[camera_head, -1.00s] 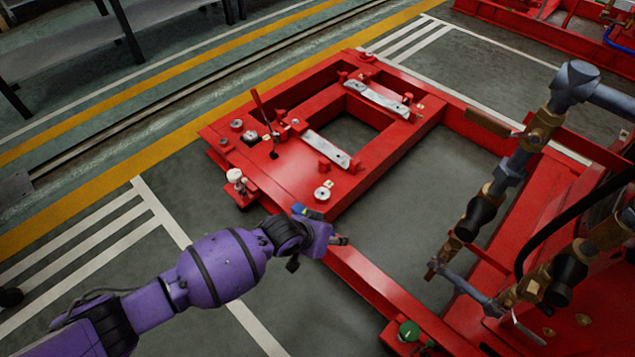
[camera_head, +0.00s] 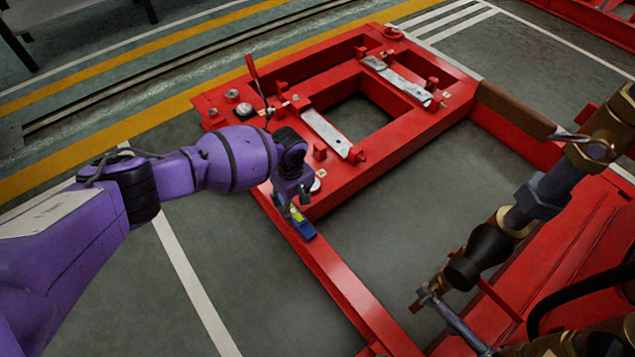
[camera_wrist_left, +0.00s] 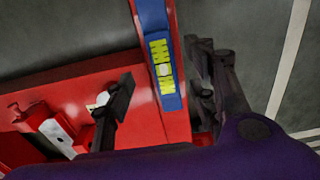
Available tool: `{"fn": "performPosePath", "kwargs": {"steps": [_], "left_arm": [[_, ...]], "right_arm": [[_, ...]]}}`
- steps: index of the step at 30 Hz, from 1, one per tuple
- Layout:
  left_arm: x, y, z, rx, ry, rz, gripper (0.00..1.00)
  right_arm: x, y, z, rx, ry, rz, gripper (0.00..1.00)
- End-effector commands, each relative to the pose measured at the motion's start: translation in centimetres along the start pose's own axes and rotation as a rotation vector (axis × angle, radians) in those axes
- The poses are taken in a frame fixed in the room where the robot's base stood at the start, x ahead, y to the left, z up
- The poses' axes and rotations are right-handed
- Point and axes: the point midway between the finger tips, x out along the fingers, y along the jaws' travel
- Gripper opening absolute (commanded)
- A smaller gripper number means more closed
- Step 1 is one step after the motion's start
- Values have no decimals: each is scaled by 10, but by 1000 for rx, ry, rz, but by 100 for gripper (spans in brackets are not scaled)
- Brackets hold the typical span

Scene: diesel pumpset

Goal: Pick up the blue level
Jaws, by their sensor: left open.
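The blue level (camera_head: 301,224) lies on the red frame's long rail, just beyond my left gripper (camera_head: 293,203) in the head view. The gripper covers part of it there. My left gripper (camera_wrist_left: 161,72) is open there, one dark finger on each side of the level. The fingers look apart from it; the height gap is hard to tell. My right gripper is not in view.
The red skid frame (camera_head: 345,275) has metal plates (camera_head: 325,133) and an upright red lever (camera_head: 252,68) on its far part. Pipes with brass fittings (camera_head: 480,255) stand at the right. Grey floor lies open inside and left of the frame.

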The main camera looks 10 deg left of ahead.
Motion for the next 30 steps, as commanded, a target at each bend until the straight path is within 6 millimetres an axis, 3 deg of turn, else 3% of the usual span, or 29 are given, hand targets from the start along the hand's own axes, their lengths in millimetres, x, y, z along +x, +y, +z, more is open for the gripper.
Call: {"fn": "performPosePath", "kwargs": {"steps": [12,22,30], "left_arm": [[57,-4,-10,5,-1,-1,52],[62,-4,-10,5,1,2,52],[63,-4,-10,5,1,2,19]], "right_arm": [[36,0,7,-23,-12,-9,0],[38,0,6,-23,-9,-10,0],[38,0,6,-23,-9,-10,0]]}}
